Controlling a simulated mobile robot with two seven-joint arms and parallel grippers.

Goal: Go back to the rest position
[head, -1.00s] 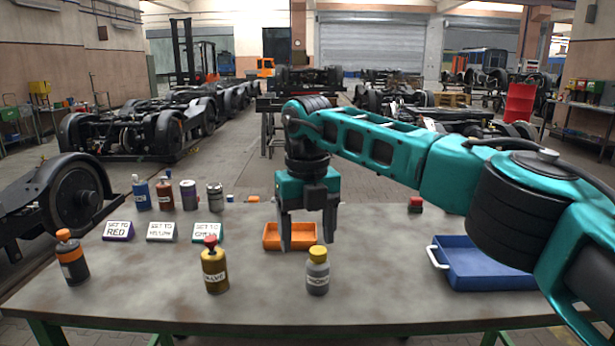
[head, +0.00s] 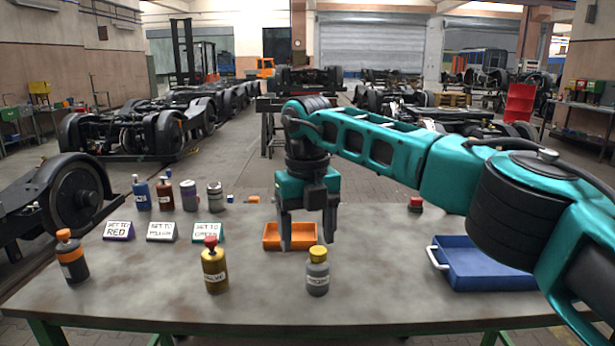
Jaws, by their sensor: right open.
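My right gripper (head: 307,246) hangs above the table (head: 390,290) with its two fingers apart and nothing between them. In the picture it overlaps the orange tray (head: 272,238) behind it. The gripper is teal and black, and its arm comes in from the right. A grey bottle with a yellow cap (head: 317,275) stands just in front of and below the fingertips. A brown-yellow bottle with a red cap (head: 215,270) stands to the left of it. My left gripper is not in view.
A blue tray (head: 487,278) with a white handle lies on the right. A dark bottle with an orange cap (head: 73,262) stands at the left. Small signs (head: 161,231) and several containers (head: 190,196) line the back left. A red button (head: 416,204) sits behind.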

